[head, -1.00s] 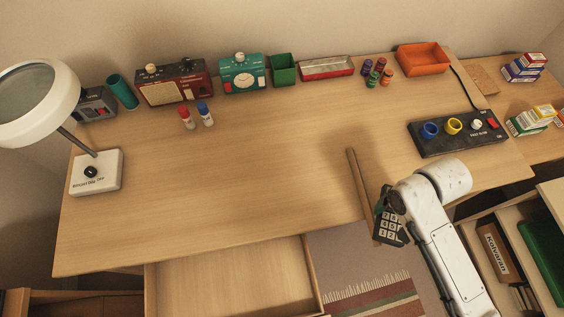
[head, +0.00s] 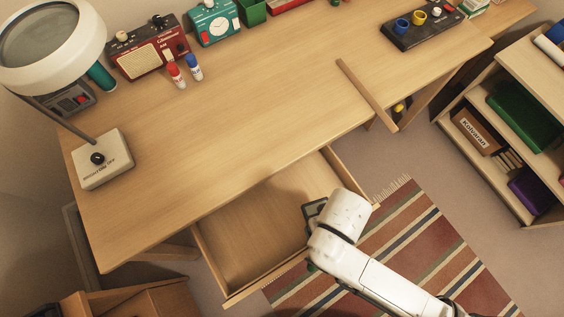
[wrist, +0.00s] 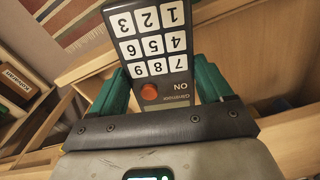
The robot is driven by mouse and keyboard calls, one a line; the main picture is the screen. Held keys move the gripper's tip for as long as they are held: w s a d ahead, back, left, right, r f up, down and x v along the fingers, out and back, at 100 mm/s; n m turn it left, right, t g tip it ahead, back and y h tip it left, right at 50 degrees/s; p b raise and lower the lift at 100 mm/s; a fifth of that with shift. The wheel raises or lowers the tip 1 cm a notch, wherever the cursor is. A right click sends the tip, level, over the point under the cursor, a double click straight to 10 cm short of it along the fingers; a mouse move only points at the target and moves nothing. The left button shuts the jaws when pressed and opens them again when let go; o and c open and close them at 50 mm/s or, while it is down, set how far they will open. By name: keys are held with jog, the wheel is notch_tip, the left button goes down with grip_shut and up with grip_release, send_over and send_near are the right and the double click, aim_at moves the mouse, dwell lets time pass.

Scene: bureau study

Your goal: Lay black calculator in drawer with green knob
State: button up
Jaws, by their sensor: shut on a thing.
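The black calculator (wrist: 152,38), with white number keys and a red button, is held between the green fingers of my gripper (wrist: 160,82) in the wrist view. In the head view only a dark edge of the calculator (head: 312,208) shows beside my white wrist, which hides most of my gripper. It appears above the right part of the open drawer (head: 250,225); its exact height is unclear. The drawer is pulled out from the desk and its visible floor is bare. A small green knob (head: 310,267) shows at the drawer's front, partly beside my arm.
The desk top (head: 230,130) is clear in the middle. A wooden bar (head: 366,94) overhangs the desk's front edge. A shelf (head: 500,130) stands at right.

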jog(key=shift+n, duration=0.8)
jog(key=s+a, duration=0.2)
jog(key=s+a+b, duration=0.1)
jog(key=s+a, duration=0.1)
jog(key=a, duration=0.1)
jog(key=s+a+r, duration=0.1)
jog(key=s+a, duration=0.1)
jog(key=shift+s+a+b, duration=0.25)
jog(key=shift+b, duration=0.05)
jog(key=s+a+r+n+b, duration=0.1)
jog(key=s+a+r, duration=0.2)
jog(key=a, duration=0.2)
jog(key=shift+s, duration=0.25)
jog(key=shift+r, duration=0.1)
jog(key=w+a+f, duration=0.2)
jog(key=a+f, duration=0.1)
jog(key=a, duration=0.1)
jog(key=w+a+f, duration=0.2)
jog(key=a+f, duration=0.1)
jog(key=a, duration=0.1)
jog(key=w+a+f, duration=0.2)
jog(key=a+f, duration=0.1)
jog(key=a, duration=0.1)
jog(key=shift+w+f+b, duration=0.15)
jog(key=shift+b, duration=0.25)
jog(key=shift+a+f, duration=0.1)
jog(key=shift+f, duration=0.15)
jog(key=shift+w+a+f, duration=0.1)
jog(key=shift+f, duration=1.55)
